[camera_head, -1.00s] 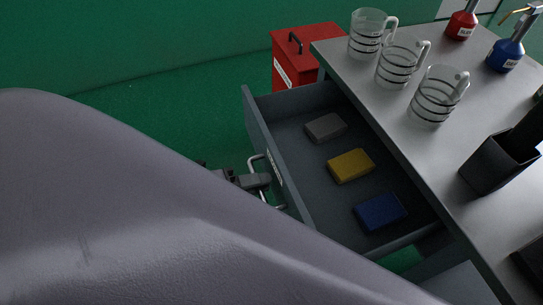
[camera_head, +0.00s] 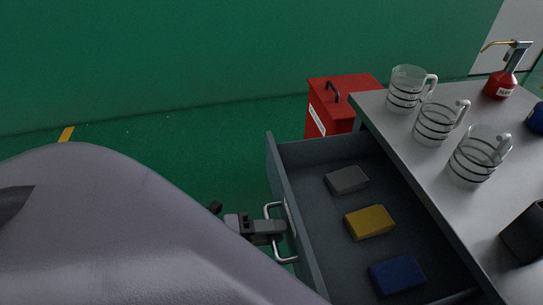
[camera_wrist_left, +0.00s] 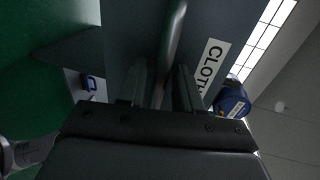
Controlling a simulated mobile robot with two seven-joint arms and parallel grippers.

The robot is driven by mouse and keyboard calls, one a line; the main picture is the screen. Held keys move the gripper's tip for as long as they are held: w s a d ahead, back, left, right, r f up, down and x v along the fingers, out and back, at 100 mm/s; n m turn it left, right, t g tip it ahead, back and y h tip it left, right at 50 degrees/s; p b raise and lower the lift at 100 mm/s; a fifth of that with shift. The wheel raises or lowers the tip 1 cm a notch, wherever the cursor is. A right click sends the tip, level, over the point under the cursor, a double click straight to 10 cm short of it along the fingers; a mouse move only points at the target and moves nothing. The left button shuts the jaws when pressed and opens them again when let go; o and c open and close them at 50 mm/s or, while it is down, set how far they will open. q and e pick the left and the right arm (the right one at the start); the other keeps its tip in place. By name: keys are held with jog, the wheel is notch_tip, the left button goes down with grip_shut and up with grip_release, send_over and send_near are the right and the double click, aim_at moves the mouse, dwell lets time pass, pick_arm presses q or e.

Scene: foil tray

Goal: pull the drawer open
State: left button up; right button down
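The grey drawer (camera_head: 300,240) stands pulled well out from under the bench, its inside in plain view. A grey block (camera_head: 346,180), a yellow block (camera_head: 370,221) and a blue block (camera_head: 398,275) lie in it. The silver bar handle (camera_head: 283,259) is on its front panel. My left gripper (camera_head: 272,230) is at the handle. In the left wrist view the fingers (camera_wrist_left: 163,88) lie on both sides of the handle bar (camera_wrist_left: 174,35), closed around it. A label reading "CLOTH", partly hidden, is beside the bar. My right gripper is out of view.
Three clear measuring jugs stand along the edge of the grey bench top (camera_head: 455,205). A red-bodied bottle (camera_head: 500,84) stands behind them. A red bin (camera_head: 345,95) is on the floor beyond the drawer. Green floor is free left of the drawer. My arm hides the lower left.

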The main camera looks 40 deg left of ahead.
pick_arm(q)
jog(key=v, duration=0.7)
dwell(0.3)
jog(key=shift+s+a, duration=0.1)
dwell(0.5)
